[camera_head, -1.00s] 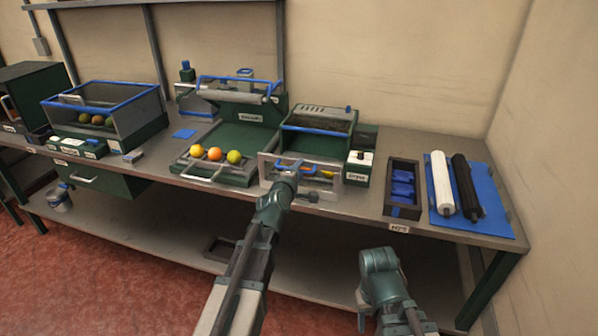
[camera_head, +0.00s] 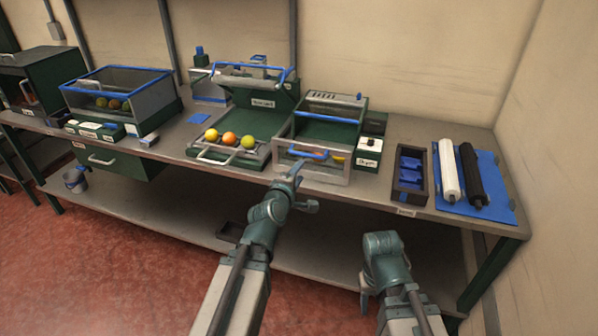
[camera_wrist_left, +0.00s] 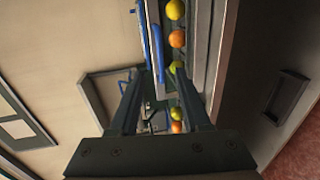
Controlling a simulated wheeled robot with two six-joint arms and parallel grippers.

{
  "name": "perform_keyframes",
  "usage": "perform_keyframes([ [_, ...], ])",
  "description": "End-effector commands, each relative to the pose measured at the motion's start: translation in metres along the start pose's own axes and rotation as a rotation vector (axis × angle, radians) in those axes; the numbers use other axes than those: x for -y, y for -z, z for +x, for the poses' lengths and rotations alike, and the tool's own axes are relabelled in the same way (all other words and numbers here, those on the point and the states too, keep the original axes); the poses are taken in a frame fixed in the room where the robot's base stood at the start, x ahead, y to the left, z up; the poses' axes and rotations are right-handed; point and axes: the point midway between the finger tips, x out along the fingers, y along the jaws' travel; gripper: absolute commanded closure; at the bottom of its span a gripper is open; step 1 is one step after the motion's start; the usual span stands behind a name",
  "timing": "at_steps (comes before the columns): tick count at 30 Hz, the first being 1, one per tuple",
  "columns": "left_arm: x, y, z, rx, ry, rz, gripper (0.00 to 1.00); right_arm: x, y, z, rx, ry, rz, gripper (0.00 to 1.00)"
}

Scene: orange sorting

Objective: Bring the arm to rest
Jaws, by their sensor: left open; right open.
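My left gripper (camera_head: 306,188) is open and empty, in front of the clear front panel (camera_head: 313,163) of a green box at the bench's front edge. Its two fingers (camera_wrist_left: 158,78) also show spread in the left wrist view, with nothing held between them. My right gripper (camera_head: 365,295) hangs low in front of the bench, to the right, its fingers partly hidden and no object seen in it. A yellow fruit (camera_head: 211,134), an orange fruit (camera_head: 229,139) and a yellow-green fruit (camera_head: 247,142) lie in a row in the green tray (camera_head: 240,120).
A clear bin (camera_head: 150,100) with fruits stands left. A dark tray with blue pieces (camera_head: 398,198) and a blue mat (camera_head: 500,200) with a white roller (camera_head: 448,172) and a black roller (camera_head: 470,172) lie right. The bench's front edge and lower shelf (camera_head: 150,210) are close to my arms.

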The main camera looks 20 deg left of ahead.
Motion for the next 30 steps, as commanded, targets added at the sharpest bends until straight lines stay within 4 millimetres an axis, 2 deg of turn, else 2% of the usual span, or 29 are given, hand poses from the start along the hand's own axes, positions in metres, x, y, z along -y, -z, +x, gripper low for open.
perform_keyframes([
  [7,0.0,0.0,0.0,0.001,0.001,0.002,0.53,0.0,0.0,0.0,0.0,0.0,0.0,0.5],
  [9,0.002,-0.006,0.0,0.015,0.016,0.024,0.53,0.0,0.0,-0.002,0.0,0.0,0.0,0.5],
  [11,0.007,-0.021,0.0,0.053,0.054,0.078,0.53,-0.001,0.0,-0.005,0.0,0.0,0.0,0.5],
  [14,0.028,-0.063,-0.007,0.177,0.18,0.267,0.53,-0.002,-0.001,-0.016,0.0,0.0,0.0,0.5],
  [15,0.041,-0.083,-0.013,0.246,0.247,0.374,0.53,-0.002,-0.001,-0.021,0.0,0.0,0.0,0.5],
  [18,0.077,-0.127,-0.041,0.44,0.421,0.665,0.53,-0.003,-0.002,-0.034,0.0,0.0,0.0,0.5],
  [21,0.11,-0.154,-0.079,0.639,0.586,0.945,0.53,-0.004,-0.003,-0.045,0.0,0.0,0.0,0.5],
  [25,0.137,-0.164,-0.131,0.877,0.774,1.246,0.53,-0.005,-0.003,-0.057,0.0,0.0,0.0,0.5],
  [27,0.144,-0.163,-0.156,0.985,0.857,1.367,0.53,-0.006,-0.004,-0.062,0.0,0.0,0.0,0.5],
  [30,0.149,-0.159,-0.183,1.103,0.95,1.488,0.53,-0.006,-0.004,-0.066,0.0,0.0,0.0,0.5],
])
